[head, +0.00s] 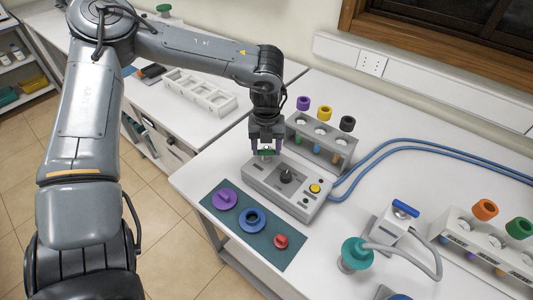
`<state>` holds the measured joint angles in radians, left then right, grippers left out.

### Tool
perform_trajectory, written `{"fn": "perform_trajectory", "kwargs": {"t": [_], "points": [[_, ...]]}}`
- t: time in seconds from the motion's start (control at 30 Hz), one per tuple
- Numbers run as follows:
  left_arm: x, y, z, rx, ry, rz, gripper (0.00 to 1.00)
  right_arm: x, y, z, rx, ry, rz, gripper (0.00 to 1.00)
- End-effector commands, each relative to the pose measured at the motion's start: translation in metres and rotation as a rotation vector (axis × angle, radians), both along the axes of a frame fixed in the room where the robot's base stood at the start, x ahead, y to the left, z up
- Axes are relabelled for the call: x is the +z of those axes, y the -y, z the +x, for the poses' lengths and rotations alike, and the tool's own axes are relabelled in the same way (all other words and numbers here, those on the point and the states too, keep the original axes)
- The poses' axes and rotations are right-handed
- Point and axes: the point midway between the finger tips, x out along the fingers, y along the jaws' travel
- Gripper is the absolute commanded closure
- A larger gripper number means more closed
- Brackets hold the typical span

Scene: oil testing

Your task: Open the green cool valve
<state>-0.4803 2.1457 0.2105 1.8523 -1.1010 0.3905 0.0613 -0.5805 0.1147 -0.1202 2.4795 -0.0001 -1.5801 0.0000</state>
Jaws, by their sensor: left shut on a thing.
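My left gripper (267,148) points down over the left end of a grey control box (305,208). It is shut on a small green part, the green valve (267,153), which shows only as a thin strip between the fingers. The fingers hide most of it, so I cannot tell how far it is turned. The box also carries a black knob (286,174) and a yellow button (314,188), both clear of the gripper. My right gripper is not in view.
Blue hoses (400,142) run right from the box. A dark mat (272,252) with coloured parts lies in front. A blue-handled tap (405,209) and a teal-topped piece (356,252) stand at right.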

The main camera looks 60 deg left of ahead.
Motion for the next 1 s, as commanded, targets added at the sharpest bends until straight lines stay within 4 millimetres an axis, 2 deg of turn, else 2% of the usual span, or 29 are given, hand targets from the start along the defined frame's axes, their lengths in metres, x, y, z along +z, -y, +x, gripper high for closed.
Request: {"fn": "perform_trajectory", "kwargs": {"t": [0.03,0.5,1.0], "points": [[-0.004,0.000,0.000,0.044,0.001,0.000,0.71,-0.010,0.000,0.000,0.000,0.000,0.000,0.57],[-0.003,0.000,0.000,0.490,0.001,-0.001,0.71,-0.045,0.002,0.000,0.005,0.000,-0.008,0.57],[-0.001,0.000,0.000,0.843,0.000,0.000,0.71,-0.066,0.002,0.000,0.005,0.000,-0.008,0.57]]}}
